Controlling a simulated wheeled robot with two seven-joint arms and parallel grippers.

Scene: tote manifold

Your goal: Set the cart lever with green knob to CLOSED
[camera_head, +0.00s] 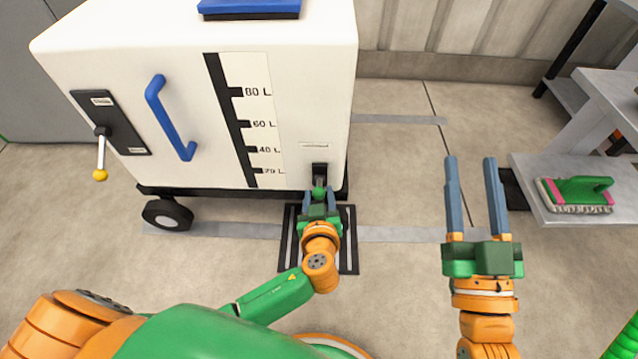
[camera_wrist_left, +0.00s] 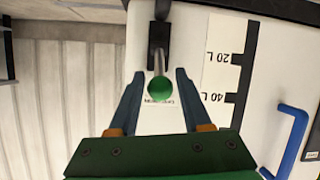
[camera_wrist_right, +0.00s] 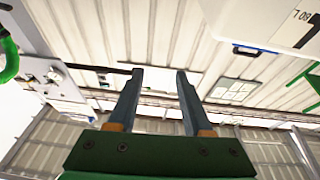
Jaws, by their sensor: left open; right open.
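The white cart (camera_head: 290,100) stands in front of me. Its lever has a green knob (camera_head: 319,191) at the lower right of the front face. In the left wrist view the green knob (camera_wrist_left: 160,87) sits on a short metal rod below a black mount (camera_wrist_left: 159,38). A small label beside the knob is too small to read. My left gripper (camera_head: 319,188) is open at the lever, its fingers on either side of the knob with gaps showing in the left wrist view (camera_wrist_left: 161,74). My right gripper (camera_head: 470,160) is open and empty, right of the cart.
A second lever with a yellow knob (camera_head: 100,174) and a blue handle (camera_head: 170,118) are on the cart's left part. A floor grate (camera_head: 348,240) lies below my left gripper. A grey shelf (camera_head: 540,200) with a green brush (camera_head: 580,190) stands at the right.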

